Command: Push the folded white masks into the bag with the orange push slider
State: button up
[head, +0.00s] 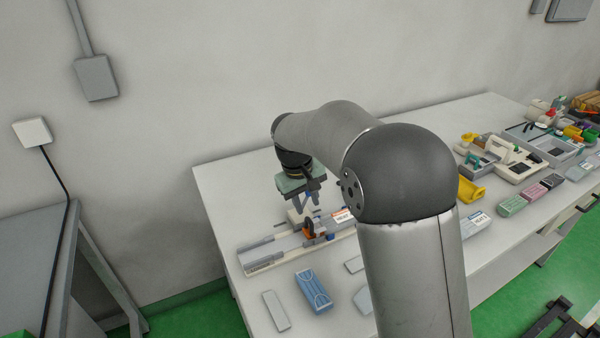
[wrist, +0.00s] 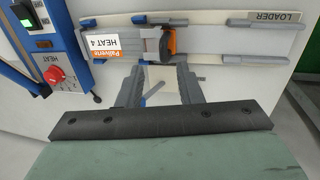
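The orange push slider (head: 309,230) stands on the loader track; in the wrist view its orange part (wrist: 168,43) shows just beyond my fingertips. My gripper (head: 307,204) hangs above the track near the slider. In the wrist view my gripper (wrist: 160,72) has its two fingers spread, with nothing visible between them but a pale surface and a thin grey strip. A flat piece with a white and orange "HEAT 4" label (wrist: 105,42) lies left of the slider, probably the bag. I cannot make out the folded white masks.
The loader track (head: 268,255) runs along the table, with grey side rails (wrist: 262,33). A blue unit with a red HEAT knob (wrist: 55,75) stands left in the wrist view. A blue pack (head: 313,290) and a grey block (head: 276,311) lie in front. My arm hides part of the table.

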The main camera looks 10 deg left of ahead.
notch_tip(320, 180, up, 12)
jog(key=s+a, duration=0.1)
jog(key=a, duration=0.1)
jog(key=shift+s+f, duration=0.15)
jog(key=shift+f, duration=0.1)
jog(key=shift+d, duration=0.2)
jog(key=s+d+f+m+y, duration=0.1)
jog(key=s+d+f+m, duration=0.25)
jog(key=s+d, duration=1.1)
jog(key=s+d+f+m, duration=0.1)
jog(key=s+d+f, duration=0.1)
jog(key=s, duration=0.2)
jog(key=s+d+f+m, duration=0.1)
jog(key=s+d+f, duration=0.1)
jog(key=s, duration=0.3)
jog(key=s+d+f+m+y, duration=0.1)
jog(key=s+d+f, duration=0.1)
jog(key=s+f, duration=0.2)
jog(key=shift+s+d+g, duration=0.3)
jog(key=shift+s+g, duration=0.1)
jog(key=shift+s, duration=0.3)
